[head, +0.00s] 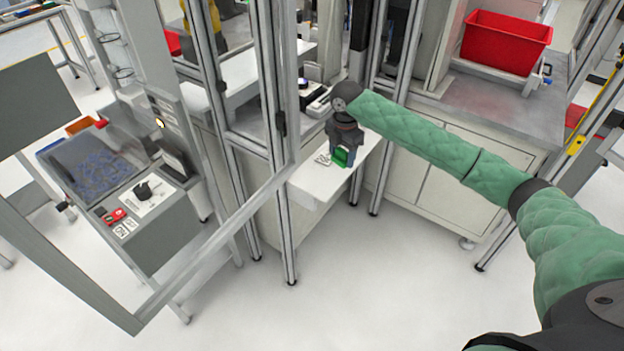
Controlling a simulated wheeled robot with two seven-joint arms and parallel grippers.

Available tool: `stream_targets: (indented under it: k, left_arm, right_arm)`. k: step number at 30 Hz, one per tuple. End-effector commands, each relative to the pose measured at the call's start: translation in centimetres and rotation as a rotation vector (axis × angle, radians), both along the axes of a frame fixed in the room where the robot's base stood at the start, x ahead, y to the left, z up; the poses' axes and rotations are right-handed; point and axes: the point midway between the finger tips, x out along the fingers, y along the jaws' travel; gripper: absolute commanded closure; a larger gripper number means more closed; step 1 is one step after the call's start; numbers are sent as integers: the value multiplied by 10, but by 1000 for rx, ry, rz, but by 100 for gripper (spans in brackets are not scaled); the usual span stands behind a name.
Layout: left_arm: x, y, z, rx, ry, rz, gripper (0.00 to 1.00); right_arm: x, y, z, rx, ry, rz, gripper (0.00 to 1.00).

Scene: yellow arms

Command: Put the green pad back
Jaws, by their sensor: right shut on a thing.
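My right gripper (343,154) points down from above and is shut on the green pad. The fingers hide part of the pad, and I cannot tell whether it touches the shelf. A small black-and-white marker (322,160) lies on the shelf just left of the gripper. My left gripper is not in view.
A red bin (506,42) sits on the grey counter at the right. A control panel (140,200) and a tray of blue parts (92,172) are at the left. The floor in front is clear.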

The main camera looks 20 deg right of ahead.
Motion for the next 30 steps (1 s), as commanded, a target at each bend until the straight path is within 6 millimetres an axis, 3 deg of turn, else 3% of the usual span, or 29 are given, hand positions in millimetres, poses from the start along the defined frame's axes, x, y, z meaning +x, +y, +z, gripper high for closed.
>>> stream_targets:
  k: [9,17,20,30]
  left_arm:
    - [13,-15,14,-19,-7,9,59]
    - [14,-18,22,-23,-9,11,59]
    - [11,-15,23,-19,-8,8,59]
    - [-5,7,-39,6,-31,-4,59]
  right_arm:
    - [27,-28,2,7,-1,435,71]
    - [37,-38,4,9,-2,614,71]
    - [39,-33,2,10,-2,632,71]
    - [49,23,-29,11,-1,633,71]
